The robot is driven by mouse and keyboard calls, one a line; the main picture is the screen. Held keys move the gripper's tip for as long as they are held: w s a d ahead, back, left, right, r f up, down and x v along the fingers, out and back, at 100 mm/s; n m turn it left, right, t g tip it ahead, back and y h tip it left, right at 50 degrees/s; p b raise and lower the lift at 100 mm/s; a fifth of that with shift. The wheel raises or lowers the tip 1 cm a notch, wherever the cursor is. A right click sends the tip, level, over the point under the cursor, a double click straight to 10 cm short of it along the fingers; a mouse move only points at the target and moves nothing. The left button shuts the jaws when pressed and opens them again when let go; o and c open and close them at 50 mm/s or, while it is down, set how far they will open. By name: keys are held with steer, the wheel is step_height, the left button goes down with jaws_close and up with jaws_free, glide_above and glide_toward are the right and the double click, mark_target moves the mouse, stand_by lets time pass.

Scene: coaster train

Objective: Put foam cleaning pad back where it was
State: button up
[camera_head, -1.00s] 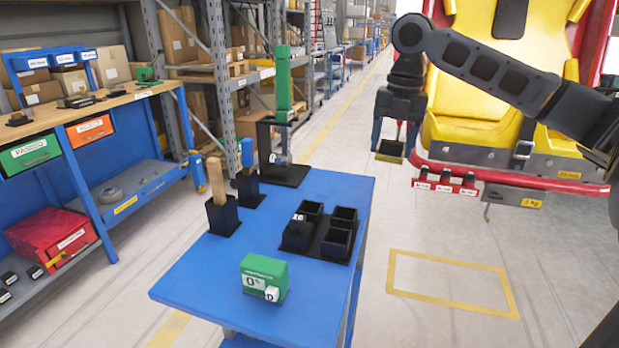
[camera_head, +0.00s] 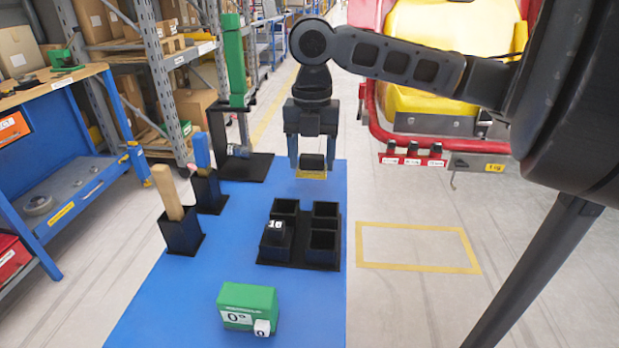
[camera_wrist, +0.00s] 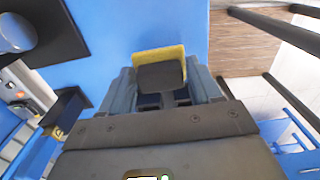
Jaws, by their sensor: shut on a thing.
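The foam cleaning pad (camera_head: 311,171) is a small block, dark on one side with a yellow layer. My gripper (camera_head: 312,163) is shut on it and holds it above the far right part of the blue table, beyond the black tray. In the wrist view the pad (camera_wrist: 160,54) shows between the fingers of my gripper (camera_wrist: 160,80), its yellow edge farthest from my wrist. The black tray (camera_head: 288,252) has several square compartments. A dark item marked 16 (camera_head: 275,232) is at its left front compartment. The others look empty.
The blue table (camera_head: 170,305) also bears a green box (camera_head: 247,303) in front, a holder with a wooden handle (camera_head: 168,195), a holder with a blue handle (camera_head: 202,155) and a tall black stand (camera_head: 250,167). A red and yellow seat structure stands right.

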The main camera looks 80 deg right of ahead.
mark_target(310, 171)
steer(key=shift+a+f, duration=0.4)
steer(key=shift+a, duration=0.15)
step_height(310, 171, down, 4)
steer(key=shift+r, duration=0.1)
steer(key=shift+c, duration=0.5)
steer(key=o, duration=1.1)
step_height(310, 171, up, 12)
steer(key=shift+p, duration=0.55)
